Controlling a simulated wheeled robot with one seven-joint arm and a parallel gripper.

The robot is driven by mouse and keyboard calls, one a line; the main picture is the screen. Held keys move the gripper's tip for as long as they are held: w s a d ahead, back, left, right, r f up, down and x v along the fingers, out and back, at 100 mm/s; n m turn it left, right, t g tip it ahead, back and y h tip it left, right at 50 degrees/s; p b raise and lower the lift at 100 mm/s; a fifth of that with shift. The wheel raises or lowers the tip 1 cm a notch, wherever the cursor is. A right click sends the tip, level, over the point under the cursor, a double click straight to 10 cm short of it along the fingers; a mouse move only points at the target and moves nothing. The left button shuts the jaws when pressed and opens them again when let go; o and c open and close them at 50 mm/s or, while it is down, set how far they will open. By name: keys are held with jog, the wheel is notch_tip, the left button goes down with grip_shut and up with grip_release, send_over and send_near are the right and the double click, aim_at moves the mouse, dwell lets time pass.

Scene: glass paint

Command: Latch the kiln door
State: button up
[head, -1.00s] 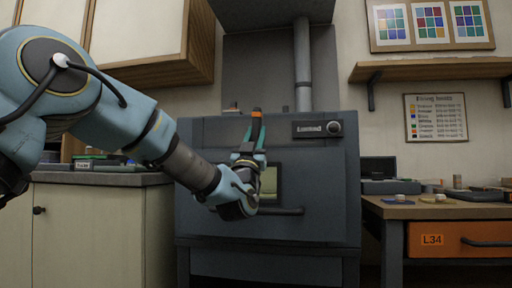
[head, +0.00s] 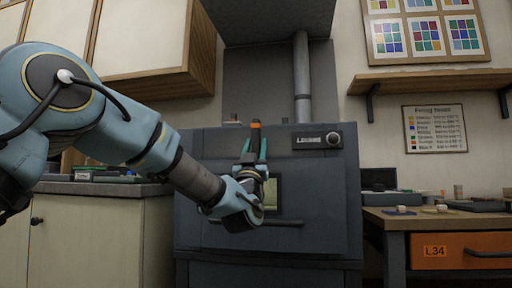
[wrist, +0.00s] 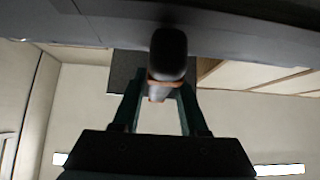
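The dark grey kiln (head: 330,190) stands in the middle of the head view. Its door (head: 218,170) looks flush with the front, with a small window (head: 271,193) and a bar handle (head: 285,223). A black latch lever (head: 255,138) with an orange band stands near the door's upper edge. My gripper (head: 255,148) points upward in front of the door with its teal fingers apart, one on each side of the lever. In the wrist view the lever's rounded black end (wrist: 168,52) sits by the fingertips of my gripper (wrist: 161,88). Contact is hard to judge.
A cabinet with a counter (head: 105,188) is at the left, under my arm. A workbench with an orange drawer (head: 455,250) is at the right. A flue pipe (head: 302,80) rises behind the kiln. A wall shelf (head: 430,80) hangs at the upper right.

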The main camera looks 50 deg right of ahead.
jog(key=v, duration=1.1)
jog(key=shift+b, duration=0.45)
